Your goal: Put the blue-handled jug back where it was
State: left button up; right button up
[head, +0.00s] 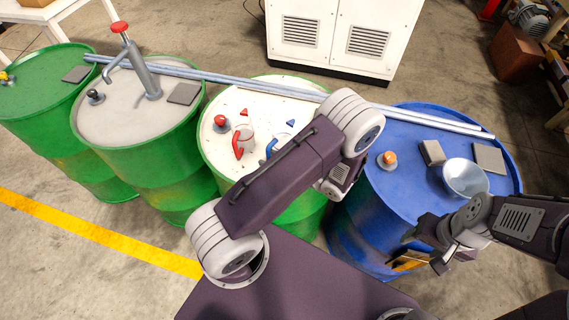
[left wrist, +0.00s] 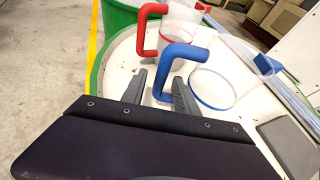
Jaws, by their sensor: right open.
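The blue-handled jug is clear; its blue handle (head: 272,147) shows on the white-topped drum in the head view, with the body partly behind my left arm. In the left wrist view the blue handle (left wrist: 184,55) reaches down between the two fingers of my left gripper (left wrist: 158,82). The fingers are apart, with gaps beside the handle. The clear body (left wrist: 222,82) is just beyond it. The red-handled jug (head: 240,142) stands close by on the left. My left fingers are hidden in the head view. My right gripper (head: 432,258) is open at the blue drum's front edge.
The white drum top (head: 262,92) carries a red-capped bung (head: 221,121) and small red and blue triangles. Long metal bars (head: 225,78) lie across the drums. A hand pump (head: 140,68) stands on the grey-topped drum. A pale bowl (head: 465,178) sits on the blue drum (head: 415,130).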

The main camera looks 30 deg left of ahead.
pick_arm(q)
jog(key=v, duration=0.8)
jog(key=shift+s+d+b, duration=0.1)
jog(key=shift+d+b, duration=0.05)
jog(key=shift+b, duration=0.15)
jog(key=s+a+n+g+h, duration=0.1)
jog(key=s+n+g+h, duration=0.3)
jog(key=s+n, duration=0.2)
jog(key=d+r+n+t+h, duration=0.1)
jog(key=n+h, duration=0.2)
jog(key=n, duration=0.1)
jog(key=d+r+n+t+h, duration=0.1)
jog(key=n+h, duration=0.2)
jog(key=n, duration=0.2)
jog(key=d+r+n+t+h, duration=0.1)
jog(key=d+n+h, duration=0.1)
jog(key=n, duration=0.3)
jog(key=shift+r+h, duration=0.15)
jog(key=shift+h, duration=0.55)
jog(key=shift+s, duration=0.15)
